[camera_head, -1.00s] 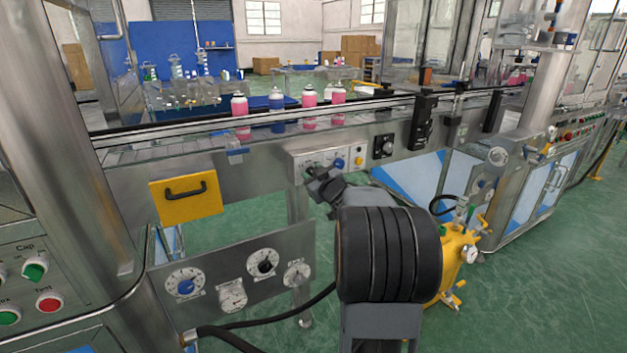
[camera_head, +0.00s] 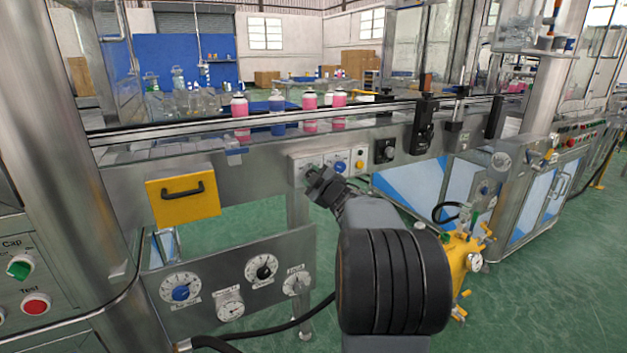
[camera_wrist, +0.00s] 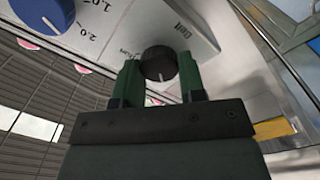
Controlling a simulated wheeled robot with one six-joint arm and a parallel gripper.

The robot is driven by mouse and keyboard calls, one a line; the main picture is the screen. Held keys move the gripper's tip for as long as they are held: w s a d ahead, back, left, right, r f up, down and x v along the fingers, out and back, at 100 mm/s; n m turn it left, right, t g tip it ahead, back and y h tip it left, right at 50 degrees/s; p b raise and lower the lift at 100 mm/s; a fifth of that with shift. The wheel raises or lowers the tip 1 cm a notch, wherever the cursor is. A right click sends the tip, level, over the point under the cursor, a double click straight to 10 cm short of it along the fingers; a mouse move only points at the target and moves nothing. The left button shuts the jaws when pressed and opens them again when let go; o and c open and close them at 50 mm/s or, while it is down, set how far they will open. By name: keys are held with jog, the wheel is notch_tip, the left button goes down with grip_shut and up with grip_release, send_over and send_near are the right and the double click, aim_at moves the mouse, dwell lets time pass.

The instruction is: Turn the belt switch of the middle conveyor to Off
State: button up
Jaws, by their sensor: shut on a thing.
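A black rotary belt switch (camera_wrist: 158,63) with a white pointer line sits on a light panel, under the printed word "Belt". My gripper (camera_wrist: 158,84) has its two dark green fingers on either side of this knob and is shut on it. In the head view my gripper (camera_head: 312,178) reaches the left part of the small control panel (camera_head: 297,162) on the conveyor's side (camera_head: 240,173) and hides the switch there. A blue numbered dial (camera_wrist: 46,12) is beside the switch in the wrist view; it also shows in the head view (camera_head: 340,167).
A yellow button (camera_head: 359,165) and a black knob box (camera_head: 384,151) are to the right. A yellow drawer with a handle (camera_head: 183,204) is to the left. A lower dial panel (camera_head: 232,281) is below.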

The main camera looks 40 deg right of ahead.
dwell(0.3)
jog(key=o, duration=0.9)
jog(key=shift+s, duration=0.1)
jog(key=shift+s+a+p, duration=0.3)
jog(key=shift+s+p, duration=0.2)
jog(key=shift+s, duration=1.75)
jog(key=shift+s+a+p, duration=0.35)
jog(key=shift+s+p, duration=0.15)
jog(key=shift+s, duration=1.75)
jog(key=shift+s+a+p, duration=0.3)
jog(key=shift+s+p, duration=0.2)
jog(key=shift+s, duration=1.75)
